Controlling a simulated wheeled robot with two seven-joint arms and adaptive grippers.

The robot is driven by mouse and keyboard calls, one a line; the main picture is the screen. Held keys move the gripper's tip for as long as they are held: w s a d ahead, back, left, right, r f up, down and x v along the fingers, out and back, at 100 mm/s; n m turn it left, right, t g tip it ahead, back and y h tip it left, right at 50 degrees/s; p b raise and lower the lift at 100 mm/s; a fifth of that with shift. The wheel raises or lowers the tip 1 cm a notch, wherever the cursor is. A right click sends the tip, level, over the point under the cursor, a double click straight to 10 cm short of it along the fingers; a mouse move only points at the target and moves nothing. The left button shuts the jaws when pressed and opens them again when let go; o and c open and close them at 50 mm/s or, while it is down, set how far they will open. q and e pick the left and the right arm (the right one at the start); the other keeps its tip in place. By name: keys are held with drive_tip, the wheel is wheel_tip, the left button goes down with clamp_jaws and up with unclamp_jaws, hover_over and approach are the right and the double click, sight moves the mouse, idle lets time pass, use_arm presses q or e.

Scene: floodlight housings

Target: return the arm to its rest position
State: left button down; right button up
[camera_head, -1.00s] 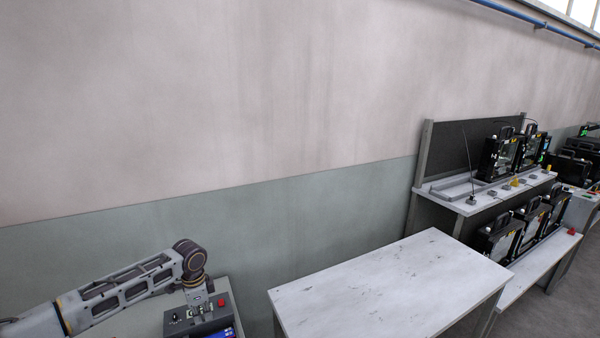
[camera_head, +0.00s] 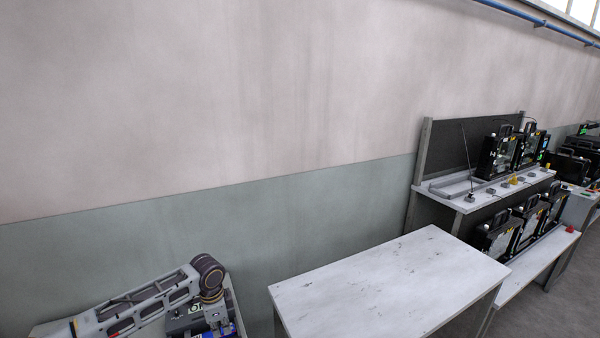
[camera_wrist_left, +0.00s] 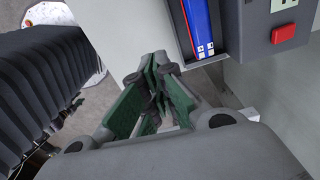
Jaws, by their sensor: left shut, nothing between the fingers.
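My left arm (camera_head: 140,305) comes in from the lower left of the head view, with its dark round wrist joint above a control box (camera_head: 182,328). My left gripper hangs below that joint, partly cut off by the frame's lower edge. In the left wrist view the green-padded fingers of the left gripper (camera_wrist_left: 156,72) are together, with nothing between them. Their tips point past the lower edge of the box (camera_wrist_left: 262,45), which has a red button and blue parts. My right arm and gripper are not in view.
A bare white table (camera_head: 385,285) stands in the middle. Black floodlight housings (camera_head: 497,155) stand on the bench at right, with more on the lower shelf. The wall is behind. In the left wrist view, a dark ribbed object (camera_wrist_left: 40,85) is at left.

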use_arm(q)
drive_tip(key=shift+s+d+f+n+t+h, duration=0.6)
drive_tip(key=shift+s+d+n+t+h, duration=0.85)
drive_tip(key=shift+s+d, duration=6.5)
drive_tip(key=s+a+r+n+y, duration=0.1)
drive_tip(key=s+a+n+y, duration=0.1)
drive_tip(key=s+a+n, duration=0.4)
drive_tip(key=s+a+n+y, duration=0.1)
drive_tip(key=s+a+n, duration=0.25)
drive_tip(key=a, duration=0.55)
drive_tip(key=s+f+m, duration=0.1)
drive_tip(key=s+f, duration=0.2)
drive_tip(key=f, duration=3.1)
drive_tip(key=s+a+f+g, duration=0.1)
drive_tip(key=s+a+f, duration=0.1)
drive_tip(key=s+f, duration=0.7)
drive_tip(key=s+a+f+g, duration=0.1)
drive_tip(key=s+a+f, duration=0.1)
drive_tip(key=s+f, duration=0.7)
drive_tip(key=s, duration=0.4)
drive_tip(key=shift+f, duration=0.4)
